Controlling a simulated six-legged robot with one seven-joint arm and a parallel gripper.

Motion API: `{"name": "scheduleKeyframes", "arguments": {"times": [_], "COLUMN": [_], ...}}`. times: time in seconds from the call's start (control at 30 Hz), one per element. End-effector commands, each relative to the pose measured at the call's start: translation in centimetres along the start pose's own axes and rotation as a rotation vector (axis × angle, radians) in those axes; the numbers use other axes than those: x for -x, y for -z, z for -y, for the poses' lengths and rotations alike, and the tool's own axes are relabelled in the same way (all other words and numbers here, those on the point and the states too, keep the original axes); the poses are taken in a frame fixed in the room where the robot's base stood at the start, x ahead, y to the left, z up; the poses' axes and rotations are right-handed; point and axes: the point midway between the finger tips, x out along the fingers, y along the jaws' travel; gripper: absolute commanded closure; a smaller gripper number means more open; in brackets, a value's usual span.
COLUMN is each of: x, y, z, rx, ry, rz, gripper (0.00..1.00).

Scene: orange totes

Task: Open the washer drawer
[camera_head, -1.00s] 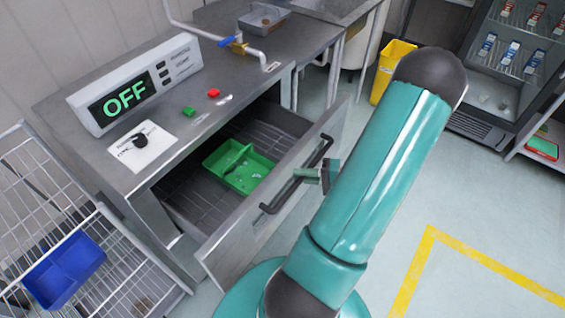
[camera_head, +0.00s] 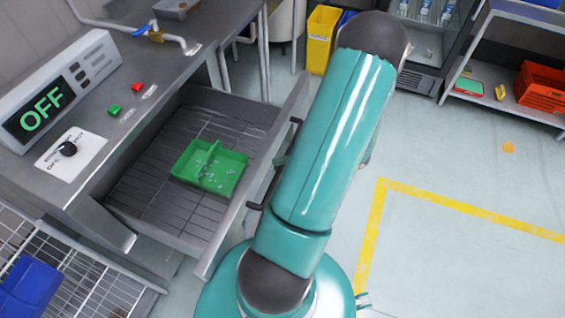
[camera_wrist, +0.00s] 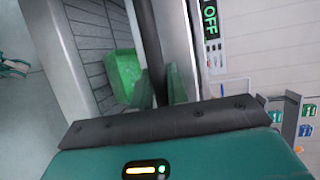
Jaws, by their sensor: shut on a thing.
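The washer drawer (camera_head: 135,190) stands pulled well out of the grey washer bench (camera_head: 150,70). Its slatted floor is exposed, and a green divided tray (camera_head: 212,166) with small bits in it sits inside. The drawer's dark bar handle (camera_head: 256,205) runs along the front panel and is partly hidden behind my teal arm. My gripper (camera_wrist: 160,88) is shut on the handle (camera_wrist: 148,40) in the wrist view. In the head view only a sliver of the gripper (camera_head: 281,160) shows beside the arm. The green tray also shows in the wrist view (camera_wrist: 123,78).
The washer display (camera_head: 45,105) reads OFF, with a black knob, green button and red button near it. A wire rack with a blue bin (camera_head: 28,285) is at lower left. A yellow bin (camera_head: 322,38) stands behind.

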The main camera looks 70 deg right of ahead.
Motion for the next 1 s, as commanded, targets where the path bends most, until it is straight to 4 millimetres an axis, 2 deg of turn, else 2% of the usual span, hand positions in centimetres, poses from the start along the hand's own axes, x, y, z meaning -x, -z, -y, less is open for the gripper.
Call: {"name": "scheduleKeyframes", "arguments": {"times": [0.23,0.27,0.37,0.73,0.87,1.0], "x": [0.0,0.0,0.0,0.7,2.4,5.3], "y": [0.1,0.1,0.1,0.0,0.0,0.0], "z": [0.1,0.1,0.1,0.0,-0.1,-0.1], "rx": [0.003,0.003,0.002,0.001,0.001,0.002], "ry": [0.000,0.000,0.000,-0.001,-0.002,-0.002], "rz": [-0.001,-0.001,0.000,-0.001,-0.003,-0.003], "gripper": [1.00,0.80,0.62,0.62,0.62,0.62]}}
